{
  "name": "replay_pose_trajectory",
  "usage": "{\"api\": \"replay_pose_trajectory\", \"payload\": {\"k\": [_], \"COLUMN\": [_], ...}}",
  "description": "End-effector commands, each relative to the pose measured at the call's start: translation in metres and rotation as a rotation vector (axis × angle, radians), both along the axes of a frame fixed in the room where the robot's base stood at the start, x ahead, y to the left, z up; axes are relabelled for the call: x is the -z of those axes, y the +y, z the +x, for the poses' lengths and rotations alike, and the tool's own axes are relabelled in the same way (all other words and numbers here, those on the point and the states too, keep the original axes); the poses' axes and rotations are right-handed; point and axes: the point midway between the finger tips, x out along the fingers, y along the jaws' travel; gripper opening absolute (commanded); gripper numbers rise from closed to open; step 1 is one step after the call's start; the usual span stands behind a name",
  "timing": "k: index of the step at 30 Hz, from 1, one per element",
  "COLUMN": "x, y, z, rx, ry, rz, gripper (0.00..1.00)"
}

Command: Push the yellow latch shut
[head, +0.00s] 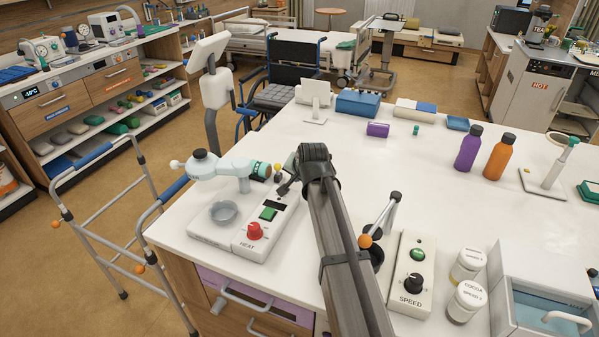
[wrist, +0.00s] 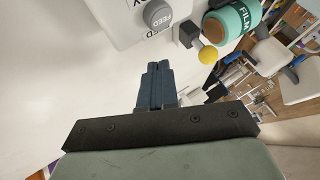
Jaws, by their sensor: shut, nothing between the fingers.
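The yellow latch shows as a small yellow ball (head: 278,167) beside the teal roll on the white device with the red knob. In the wrist view the yellow ball (wrist: 207,54) sits next to a dark block, just below the teal roll marked FILM (wrist: 236,20). My gripper (wrist: 157,68) is shut and empty, with its fingertips left of and below the ball and apart from it in the picture. In the head view my gripper (head: 287,186) is small and partly hidden by my arm, close to the latch. I cannot tell whether the latch is open or shut.
The device (head: 212,235) carries a grey dish (head: 223,212), a green button (head: 268,214) and a red HEAT knob (head: 254,231). A grey FEED knob (wrist: 157,14) shows in the wrist view. A SPEED box (head: 411,267) and jars stand right of my arm. The table middle is clear.

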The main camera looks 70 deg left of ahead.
Motion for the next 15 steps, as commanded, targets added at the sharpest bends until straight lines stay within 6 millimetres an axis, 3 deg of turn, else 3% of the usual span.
{"api": "replay_pose_trajectory", "payload": {"k": [1,6,15], "x": [0.006,-0.002,-0.004], "y": [0.008,0.025,0.036], "z": [0.001,-0.014,-0.021], "rx": [0.0,-0.002,0.0], "ry": [0.0,-0.001,-0.001], "rz": [0.0,0.001,0.001], "gripper": [0.0,0.0,0.0]}}
